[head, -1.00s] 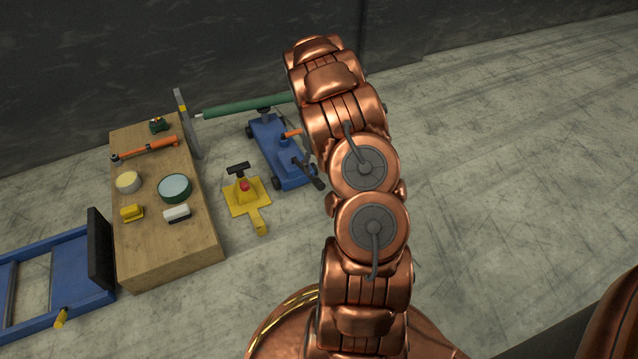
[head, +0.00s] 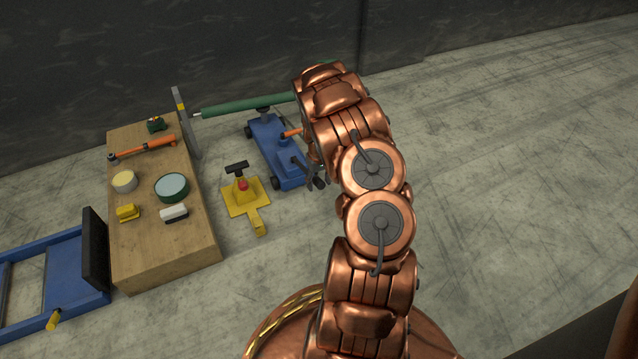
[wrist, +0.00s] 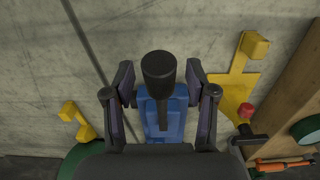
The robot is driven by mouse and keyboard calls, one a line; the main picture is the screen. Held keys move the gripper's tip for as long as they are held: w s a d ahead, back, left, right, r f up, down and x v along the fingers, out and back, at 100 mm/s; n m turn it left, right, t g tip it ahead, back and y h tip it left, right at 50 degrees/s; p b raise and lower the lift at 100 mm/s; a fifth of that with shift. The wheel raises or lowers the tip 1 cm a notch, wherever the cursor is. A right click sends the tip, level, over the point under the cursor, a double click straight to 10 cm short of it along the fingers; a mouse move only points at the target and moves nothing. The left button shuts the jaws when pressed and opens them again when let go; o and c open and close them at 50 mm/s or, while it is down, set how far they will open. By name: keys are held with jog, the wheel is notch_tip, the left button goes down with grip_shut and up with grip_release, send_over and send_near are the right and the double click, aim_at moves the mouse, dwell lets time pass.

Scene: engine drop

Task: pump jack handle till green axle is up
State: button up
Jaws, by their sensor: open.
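The blue jack (head: 268,140) stands on the floor beyond the workbench, under the long green axle (head: 235,106). The axle's right part is hidden behind my arm. In the wrist view, the black grip end of the jack handle (wrist: 158,68) points up toward the camera, with the blue jack body (wrist: 165,118) beneath it. My gripper (wrist: 160,88) is open, with one finger on each side of the handle; gaps show on both sides. In the head view, my gripper (head: 308,172) is small and partly hidden by the arm, at the jack's near end.
A yellow stand (head: 243,205) with a red knob is left of the jack. A wooden bench (head: 150,245) holds an orange tool (head: 145,148), a round tin (head: 172,187) and small items. A blue frame (head: 60,280) is at lower left. The floor at right is clear.

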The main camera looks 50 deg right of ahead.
grip_shut()
dwell(0.5)
